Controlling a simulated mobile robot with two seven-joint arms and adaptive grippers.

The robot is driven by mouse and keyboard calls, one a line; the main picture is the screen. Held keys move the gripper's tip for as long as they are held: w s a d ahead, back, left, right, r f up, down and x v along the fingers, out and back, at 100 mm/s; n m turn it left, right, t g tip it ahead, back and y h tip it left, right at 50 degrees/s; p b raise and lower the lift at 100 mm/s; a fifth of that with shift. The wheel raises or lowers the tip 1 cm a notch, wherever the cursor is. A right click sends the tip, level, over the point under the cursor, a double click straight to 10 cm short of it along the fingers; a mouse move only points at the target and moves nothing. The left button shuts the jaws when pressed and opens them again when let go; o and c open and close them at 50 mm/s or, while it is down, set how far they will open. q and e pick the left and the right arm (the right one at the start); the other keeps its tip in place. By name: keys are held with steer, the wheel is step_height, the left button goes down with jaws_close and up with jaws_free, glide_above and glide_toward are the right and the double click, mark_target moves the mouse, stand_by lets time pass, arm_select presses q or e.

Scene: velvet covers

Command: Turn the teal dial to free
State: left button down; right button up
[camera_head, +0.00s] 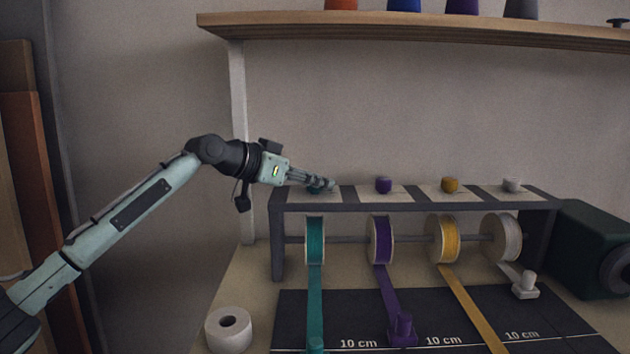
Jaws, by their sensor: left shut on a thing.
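The teal dial (316,190) sits on the left pale plate on top of the dark ribbon rack (415,205). My left gripper (326,184) comes in from the left and is shut on the teal dial, hiding most of it. The dial's pointer and any markings on its plate cannot be made out. Below it hangs a spool of teal ribbon (315,240), its ribbon running down over the dark mat. My right gripper is not in view.
Purple (383,185), yellow (450,185) and white (512,184) dials stand to the right on the rack. A wooden shelf (420,30) hangs above. A white roll (229,328) stands front left; a dark green machine (590,248) stands at right.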

arm_select(q)
steer(key=shift+n+t, duration=0.3)
steer(key=shift+t, duration=0.1)
steer(key=n+t+y, duration=0.2)
steer(key=n+y, duration=0.1)
steer(key=shift+d+n+t+y, duration=0.15)
steer(key=shift+n+t+y, duration=0.15)
steer(key=n+t+y, duration=0.1)
steer(key=n+y, duration=0.1)
steer(key=y, duration=0.1)
steer(key=n+y, duration=0.3)
steer(key=shift+n+t, duration=0.3)
steer(key=shift+t, duration=0.1)
steer(key=n+y, duration=0.3)
steer(key=y, duration=0.1)
steer(key=shift+n, duration=0.3)
steer(key=n+g+y, duration=0.1)
steer(key=n+y, duration=0.1)
steer(key=n+g+y, duration=0.1)
steer(key=n+y, duration=0.1)
steer(key=shift+g+y, duration=0.3)
steer(key=shift+y, duration=0.1)
steer(key=shift+a+f+n, duration=0.1)
steer(key=shift+a+n, duration=0.1)
steer(key=shift+n, duration=0.1)
steer(key=c, duration=1.2)
jaws_free()
steer(key=shift+o, duration=0.2)
